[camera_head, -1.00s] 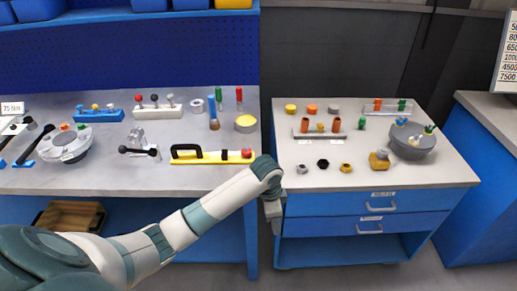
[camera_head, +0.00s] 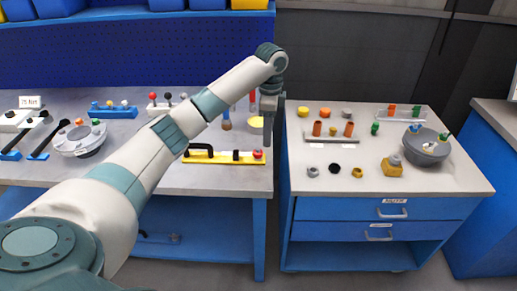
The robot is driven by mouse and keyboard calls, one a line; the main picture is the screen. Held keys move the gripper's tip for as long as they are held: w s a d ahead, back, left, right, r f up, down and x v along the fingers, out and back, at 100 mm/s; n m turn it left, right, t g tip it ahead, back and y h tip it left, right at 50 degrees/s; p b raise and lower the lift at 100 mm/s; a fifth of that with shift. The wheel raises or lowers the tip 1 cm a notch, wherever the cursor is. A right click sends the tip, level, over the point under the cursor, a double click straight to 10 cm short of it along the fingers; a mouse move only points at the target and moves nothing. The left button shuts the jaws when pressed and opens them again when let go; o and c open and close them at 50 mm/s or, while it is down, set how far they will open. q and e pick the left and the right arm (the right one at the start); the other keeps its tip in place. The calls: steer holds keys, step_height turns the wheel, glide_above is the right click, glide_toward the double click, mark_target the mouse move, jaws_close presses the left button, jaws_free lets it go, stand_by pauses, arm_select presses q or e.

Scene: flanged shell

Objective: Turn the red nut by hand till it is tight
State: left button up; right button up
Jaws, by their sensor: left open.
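My left gripper (camera_head: 270,118) hangs down from the raised left arm, above the right end of the left bench, and is open and empty. A light grey flanged shell (camera_head: 78,142) sits at the left of that bench, with small coloured nuts on it. One of them is an orange-red nut (camera_head: 78,121), probably the red nut, but it is too small to be sure. How tightly it sits cannot be seen. The gripper is well to the right of the shell. My right gripper is out of view.
A yellow bar tool (camera_head: 215,158) with a black handle and red end lies below the gripper. Black-handled wrenches (camera_head: 42,142) lie left of the shell. A blue-drawered cart (camera_head: 450,183) at right holds loose nuts and a dark grey bowl-shaped shell (camera_head: 425,150).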

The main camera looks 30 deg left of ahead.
arm_select(q)
step_height(320, 180, up, 8)
glide_above(258, 151)
steer(key=shift+s+f, duration=0.1)
steer(key=shift+f, duration=0.05)
steer(key=shift+f, duration=0.1)
step_height(258, 151, down, 12)
steer(key=p, duration=0.2)
steer(key=shift+d+f+p, duration=0.1)
steer(key=shift+f+p, duration=0.15)
steer(key=shift+p, duration=0.1)
step_height(258, 151, down, 4)
steer(key=shift+r+p, duration=0.25)
steer(key=shift+p, duration=0.05)
steer(key=shift+f, duration=0.65)
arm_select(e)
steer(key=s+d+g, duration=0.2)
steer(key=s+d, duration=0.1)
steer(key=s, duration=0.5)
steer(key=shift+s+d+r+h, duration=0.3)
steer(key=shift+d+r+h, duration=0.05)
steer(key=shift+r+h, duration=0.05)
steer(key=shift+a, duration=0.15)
